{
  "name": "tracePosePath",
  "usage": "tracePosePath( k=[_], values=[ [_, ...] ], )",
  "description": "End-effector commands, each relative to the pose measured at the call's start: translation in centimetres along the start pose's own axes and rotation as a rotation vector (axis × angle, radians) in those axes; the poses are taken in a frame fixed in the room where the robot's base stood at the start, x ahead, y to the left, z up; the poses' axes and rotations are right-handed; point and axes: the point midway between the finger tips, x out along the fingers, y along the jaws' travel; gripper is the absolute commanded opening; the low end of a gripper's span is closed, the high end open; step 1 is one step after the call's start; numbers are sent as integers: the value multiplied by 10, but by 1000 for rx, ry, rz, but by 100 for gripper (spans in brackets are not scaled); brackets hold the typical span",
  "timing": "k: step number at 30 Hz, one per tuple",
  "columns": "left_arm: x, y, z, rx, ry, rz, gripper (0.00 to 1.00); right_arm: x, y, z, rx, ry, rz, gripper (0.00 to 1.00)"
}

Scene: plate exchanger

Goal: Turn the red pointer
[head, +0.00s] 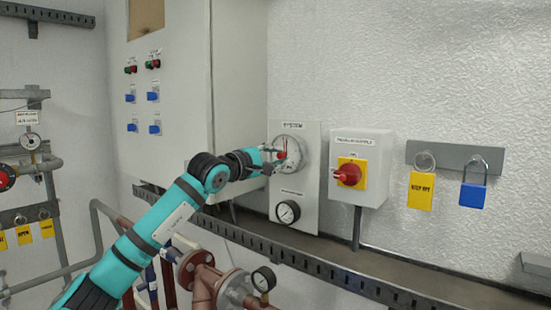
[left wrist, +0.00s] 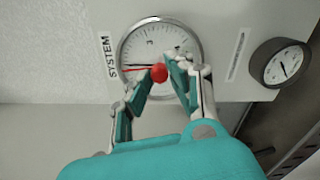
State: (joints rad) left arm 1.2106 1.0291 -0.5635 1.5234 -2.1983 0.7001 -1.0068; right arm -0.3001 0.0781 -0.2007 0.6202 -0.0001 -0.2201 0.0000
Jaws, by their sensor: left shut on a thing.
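The red pointer (head: 282,156) sits on the face of the round white gauge (head: 292,145) on the SYSTEM panel. In the left wrist view, the pointer has a round red knob (left wrist: 159,72) and a thin red needle reaching left across the dial (left wrist: 146,45); a dark needle lies close to it. My left gripper (head: 274,156) is at the gauge front, its fingers shut on the red knob. The fingertips (left wrist: 162,74) hide part of the lower dial. My right gripper is not in view.
A smaller black gauge (head: 288,211) is below on the same panel. A grey cabinet (head: 236,80) stands close left of my gripper. A red rotary switch (head: 348,174) and a blue padlock (head: 473,194) are to the right. Pipes and a perforated rail (head: 310,265) run below.

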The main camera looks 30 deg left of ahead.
Motion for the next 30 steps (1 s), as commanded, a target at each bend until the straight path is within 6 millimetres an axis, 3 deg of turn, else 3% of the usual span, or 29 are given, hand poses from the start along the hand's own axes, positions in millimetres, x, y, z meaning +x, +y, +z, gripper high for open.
tracePosePath(
  k=[22, 23, 24, 28, 30],
  values=[
    [0, -2, 0, 92, 0, -4, 0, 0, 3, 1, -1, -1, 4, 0],
    [0, -2, 0, 91, 0, -4, 20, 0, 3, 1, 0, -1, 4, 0],
    [0, -2, 0, 91, 0, -4, 26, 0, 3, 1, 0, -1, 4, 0],
    [0, -1, 0, 91, 0, -3, 42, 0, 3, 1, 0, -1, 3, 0],
    [0, -1, 0, 91, 0, -2, 42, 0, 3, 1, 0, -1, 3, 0]
  ],
)
